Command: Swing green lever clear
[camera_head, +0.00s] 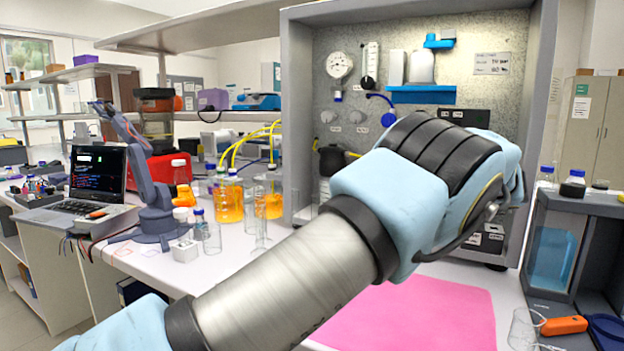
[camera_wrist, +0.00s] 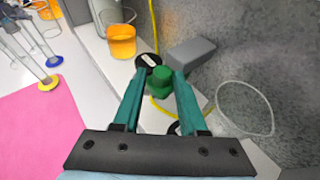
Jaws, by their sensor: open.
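In the wrist view the green lever (camera_wrist: 160,84) shows as a short green block close to the panel's face. My gripper (camera_wrist: 159,73) has its two teal fingers apart, one on each side of the green part. I cannot tell whether either finger touches it. Part of the lever is hidden by the fingers and the gripper body. In the head view my arm covers the lever and the fingertips.
A grey block (camera_wrist: 190,53) sticks out right of the lever, and a black round part (camera_wrist: 148,60) lies beside it. A yellow tube passes close by. An orange beaker (camera_wrist: 121,40) stands beyond. A pink mat (camera_head: 415,315) covers the bench front.

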